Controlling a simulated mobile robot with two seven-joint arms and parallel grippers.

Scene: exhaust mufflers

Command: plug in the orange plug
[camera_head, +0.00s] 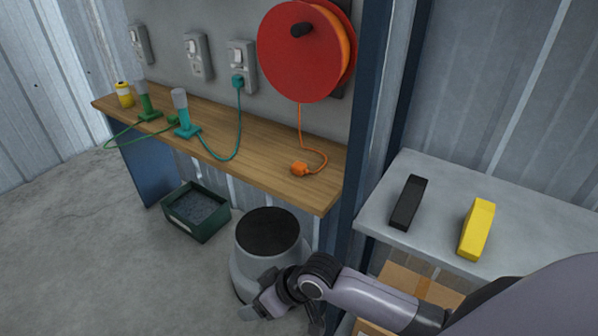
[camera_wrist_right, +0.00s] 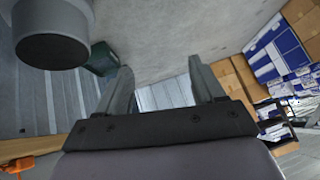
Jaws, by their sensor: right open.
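The orange plug (camera_head: 300,169) lies on the wooden bench, near its front right end, with its orange cord running up to the red cable reel (camera_head: 303,52) on the wall. An orange piece, likely the plug, also shows at the lower left edge of the right wrist view (camera_wrist_right: 16,165). Wall sockets hang above the bench: a left one (camera_head: 140,45), a middle one (camera_head: 198,58) and a right one (camera_head: 241,62). A teal plug (camera_head: 238,82) sits in the right one. My right gripper (camera_head: 262,306) is low in front of the bench, away from the plug; its fingers are apart and empty (camera_wrist_right: 162,88). My left gripper is out of view.
On the bench (camera_head: 265,143) stand a green tool (camera_head: 147,103), a teal tool (camera_head: 183,115) with a cord, and a yellow can (camera_head: 124,94). A green crate (camera_head: 196,212) is on the floor. A blue post (camera_head: 368,110) separates the bench from a grey shelf (camera_head: 440,205).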

